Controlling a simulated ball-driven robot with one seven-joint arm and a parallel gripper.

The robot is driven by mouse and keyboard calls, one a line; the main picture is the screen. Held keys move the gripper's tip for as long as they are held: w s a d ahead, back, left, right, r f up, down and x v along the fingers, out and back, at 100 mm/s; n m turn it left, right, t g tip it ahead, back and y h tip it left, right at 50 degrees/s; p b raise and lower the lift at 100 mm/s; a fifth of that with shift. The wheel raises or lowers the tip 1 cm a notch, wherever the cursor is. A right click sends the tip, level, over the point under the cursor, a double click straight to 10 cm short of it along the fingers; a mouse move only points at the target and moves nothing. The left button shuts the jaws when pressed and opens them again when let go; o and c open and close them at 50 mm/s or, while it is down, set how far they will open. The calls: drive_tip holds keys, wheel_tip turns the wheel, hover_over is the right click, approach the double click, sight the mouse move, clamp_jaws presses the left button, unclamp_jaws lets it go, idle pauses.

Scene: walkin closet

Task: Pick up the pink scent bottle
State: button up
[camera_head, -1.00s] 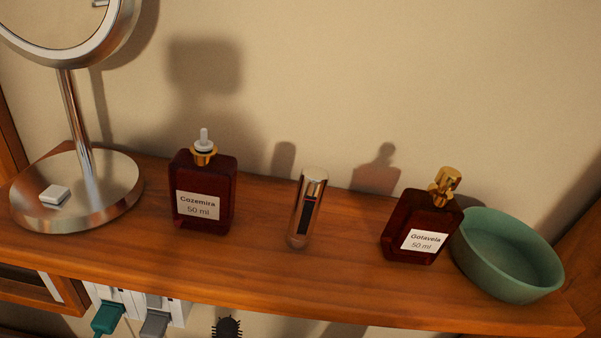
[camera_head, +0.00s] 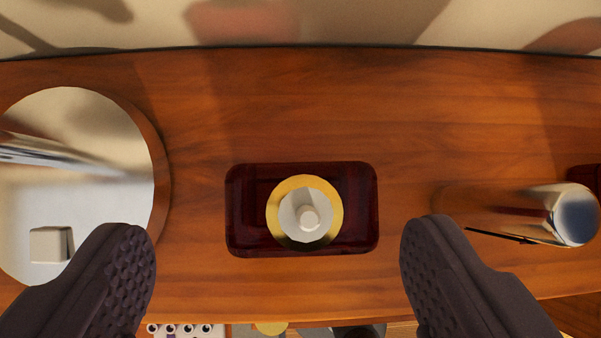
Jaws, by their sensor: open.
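A dark red glass scent bottle (camera_head: 245,215) with a gold collar and white nozzle stands upright on the wooden shelf, seen from above. It looks deep red rather than pink. Its label is hidden from this angle. My gripper (camera_head: 277,230) is open, one finger to the left and one to the right of the bottle. Clear gaps show on both sides and neither finger touches it. The edge of a second dark red bottle (camera_head: 587,179) shows at the right border.
A round metal mirror base (camera_head: 75,120) with a small pale block (camera_head: 49,244) on it stands at the left, near my left finger. A shiny metal tube (camera_head: 573,215) stands beyond my right finger. The wooden shelf (camera_head: 400,110) is clear behind the bottle, up to the wall.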

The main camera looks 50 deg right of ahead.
sight(304, 256)
drive_tip(key=x, duration=0.2)
drive_tip(key=s+p+x, duration=0.1)
drive_tip(key=x, duration=0.2)
drive_tip(key=shift+d+f, duration=0.25)
drive_tip(key=shift+f, duration=0.05)
drive_tip(key=shift+w+f, duration=0.35)
drive_tip(key=shift+f, duration=0.1)
drive_tip(key=c, duration=1.1)
drive_tip(key=shift+r, duration=0.1)
drive_tip(key=shift+c, duration=0.4)
drive_tip(key=shift+s+r, duration=0.1)
